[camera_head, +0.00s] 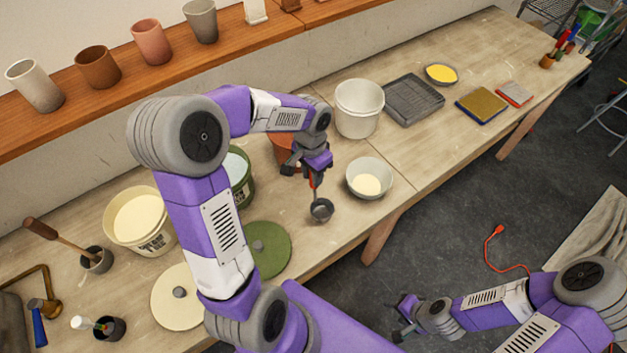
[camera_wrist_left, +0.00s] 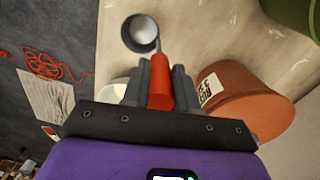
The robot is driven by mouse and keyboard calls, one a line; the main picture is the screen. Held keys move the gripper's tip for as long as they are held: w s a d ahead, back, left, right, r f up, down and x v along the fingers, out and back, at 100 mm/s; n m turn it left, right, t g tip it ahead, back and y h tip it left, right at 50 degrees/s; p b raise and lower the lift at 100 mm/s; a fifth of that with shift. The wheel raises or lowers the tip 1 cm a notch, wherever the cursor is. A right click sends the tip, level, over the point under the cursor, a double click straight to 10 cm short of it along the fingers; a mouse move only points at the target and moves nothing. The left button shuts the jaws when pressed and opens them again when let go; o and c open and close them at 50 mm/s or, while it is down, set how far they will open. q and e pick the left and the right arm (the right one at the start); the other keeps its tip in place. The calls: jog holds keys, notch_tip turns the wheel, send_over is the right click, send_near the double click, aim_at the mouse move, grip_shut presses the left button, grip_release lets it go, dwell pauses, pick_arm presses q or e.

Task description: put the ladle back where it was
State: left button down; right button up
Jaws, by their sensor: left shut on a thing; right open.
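My left gripper (camera_head: 314,172) is shut on the red handle of the ladle (camera_head: 321,210). The ladle hangs upright with its grey cup down, in front of the terracotta bucket (camera_head: 281,150) and left of the white bowl (camera_head: 369,180). In the left wrist view the red handle (camera_wrist_left: 160,82) is between the fingers (camera_wrist_left: 160,78), and the cup (camera_wrist_left: 140,33) is over the pale table. I cannot tell if the cup touches the table. The terracotta bucket (camera_wrist_left: 240,100) is beside the fingers. My right gripper (camera_head: 400,318) is open and empty over the floor.
A green bucket (camera_head: 240,178) and a cream-filled bucket (camera_head: 139,220) stand left of the gripper, with a green disc (camera_head: 268,250) near the front edge. White buckets (camera_head: 359,110) and a grey tray (camera_head: 412,98) stand behind the bowl. Bare table lies around the cup.

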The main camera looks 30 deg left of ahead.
pick_arm(q)
notch_tip(320, 180, down, 3)
jog(key=shift+r, duration=0.15)
jog(key=shift+f, duration=0.2)
jog(key=c, duration=1.3)
grip_release()
jog(key=shift+f+b, duration=0.15)
jog(key=shift+b, duration=0.15)
jog(key=shift+c, duration=0.2)
jog(key=o, duration=0.5)
jog(key=shift+c, duration=0.2)
